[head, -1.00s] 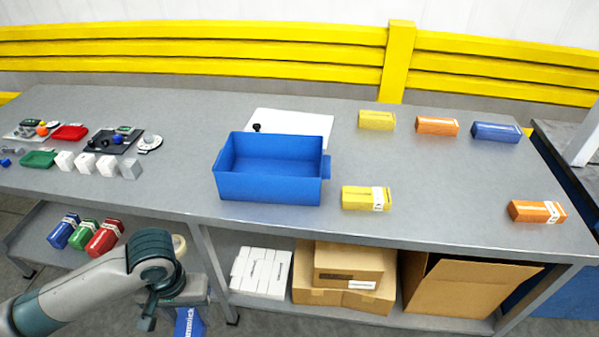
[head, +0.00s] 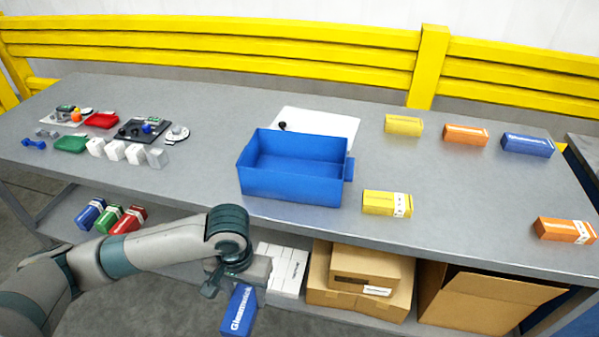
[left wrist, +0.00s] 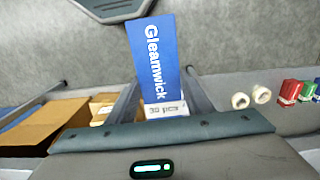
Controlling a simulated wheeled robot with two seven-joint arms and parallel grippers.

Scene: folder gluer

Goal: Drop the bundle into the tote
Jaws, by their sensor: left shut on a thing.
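The blue tote (head: 292,188) stands open on the grey bench, near its front edge, and the inside that shows is empty. My left gripper (head: 238,284) is shut on a blue bundle (head: 238,311) lettered "Gleamwick". The bundle hangs in front of the bench, below and slightly left of the tote in the picture, apart from it. My right gripper is in neither view.
A yellow pack (head: 387,203) lies right of the tote, and a white sheet (head: 322,124) lies behind it. More packs lie at the right of the bench (head: 460,190). Small white boxes (head: 115,150) and trays are at the left.

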